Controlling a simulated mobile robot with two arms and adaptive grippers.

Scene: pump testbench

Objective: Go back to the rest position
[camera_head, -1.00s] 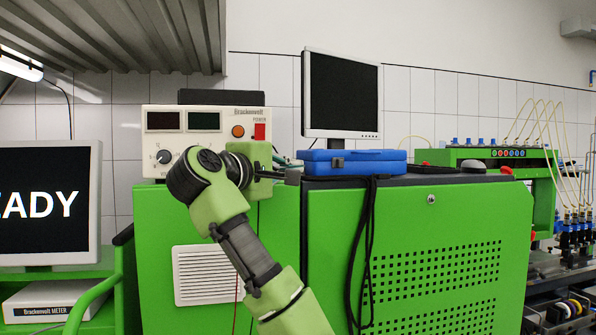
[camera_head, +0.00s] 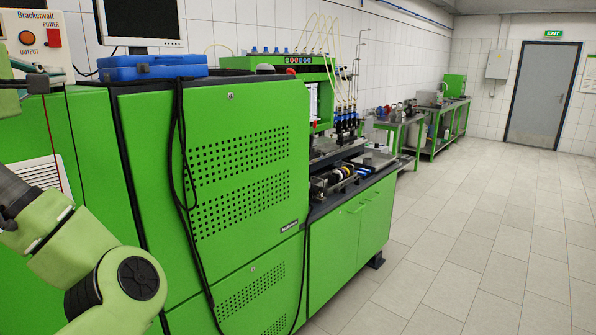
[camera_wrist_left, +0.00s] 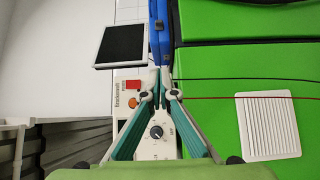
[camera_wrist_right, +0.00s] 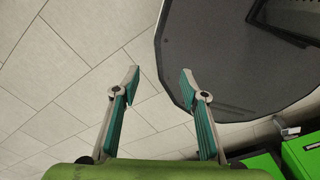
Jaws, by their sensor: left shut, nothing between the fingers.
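My left gripper (camera_wrist_left: 159,78) shows in the left wrist view with its fingertips together and nothing between them. It is in front of the Brackenvolt power supply (camera_wrist_left: 157,140), which has a dial, an orange output button and a red power switch. In the head view only part of the left gripper (camera_head: 30,77) shows at the left edge, by the power supply (camera_head: 30,45). My left arm crosses the lower left there. My right gripper (camera_wrist_right: 161,77) is open and empty above the tiled floor, seen only in the right wrist view.
The green test bench cabinet (camera_head: 245,170) fills the middle left. A blue case (camera_head: 152,67) and a monitor (camera_head: 140,20) stand on top. Black cables (camera_head: 180,150) hang down its front. The tiled floor (camera_head: 470,230) at the right is clear, leading to a grey door (camera_head: 542,95).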

